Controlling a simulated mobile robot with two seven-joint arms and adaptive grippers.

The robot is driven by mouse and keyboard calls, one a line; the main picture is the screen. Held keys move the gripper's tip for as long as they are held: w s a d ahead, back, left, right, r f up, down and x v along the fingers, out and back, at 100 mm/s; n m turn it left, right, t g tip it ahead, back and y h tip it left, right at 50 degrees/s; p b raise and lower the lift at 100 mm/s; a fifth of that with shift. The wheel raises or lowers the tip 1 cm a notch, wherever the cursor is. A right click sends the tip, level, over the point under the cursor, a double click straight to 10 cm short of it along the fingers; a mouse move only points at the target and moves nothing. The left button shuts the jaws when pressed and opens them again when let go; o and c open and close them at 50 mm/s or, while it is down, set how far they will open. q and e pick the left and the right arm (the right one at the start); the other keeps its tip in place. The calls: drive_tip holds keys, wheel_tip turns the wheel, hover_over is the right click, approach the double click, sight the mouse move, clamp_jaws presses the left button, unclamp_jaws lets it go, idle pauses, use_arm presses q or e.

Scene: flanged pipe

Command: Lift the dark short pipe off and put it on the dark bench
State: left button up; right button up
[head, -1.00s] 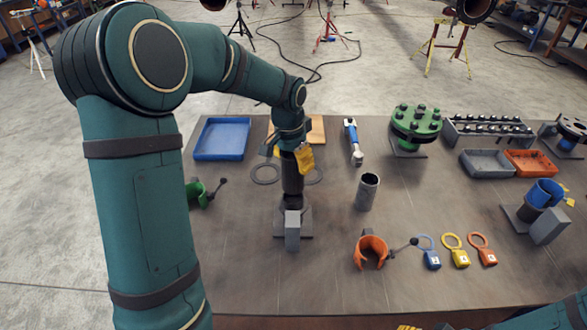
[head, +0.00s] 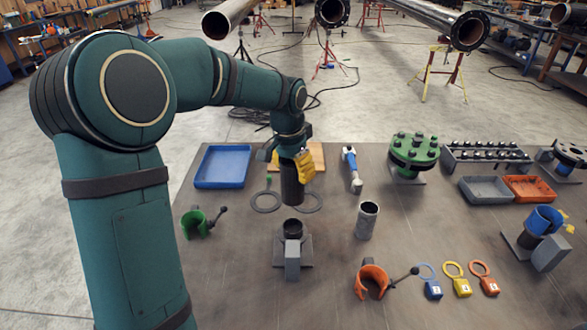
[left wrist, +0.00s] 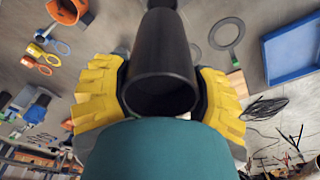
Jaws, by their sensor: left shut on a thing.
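The dark short pipe (head: 291,184) hangs upright in my left gripper (head: 293,164), which is shut on its upper part. In the left wrist view the pipe (left wrist: 160,70) sits between the yellow finger pads of the gripper (left wrist: 160,95). The pipe's lower end is clear of the grey stand (head: 279,252), which has a dark round stub or socket (head: 293,228) on top. The dark bench (head: 335,295) spans the lower part of the head view. My right gripper cannot be made out.
On the bench, a grey pipe (head: 367,220) stands to the right, with an orange clamp (head: 372,280) in front. A green clamp (head: 193,226) lies left and a blue tray (head: 222,167) back left. Rings (head: 265,202) lie behind the stand. Bare bench shows between stand and green clamp.

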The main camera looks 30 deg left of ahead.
sight(293, 161)
use_arm(q)
drive_tip(key=shift+r+p, duration=1.75)
drive_tip(key=shift+r, duration=0.6)
use_arm(e)
wheel_tip(293, 161, up, 4)
drive_tip(key=shift+f, duration=0.15)
use_arm(q)
drive_tip(key=shift+f, duration=0.1)
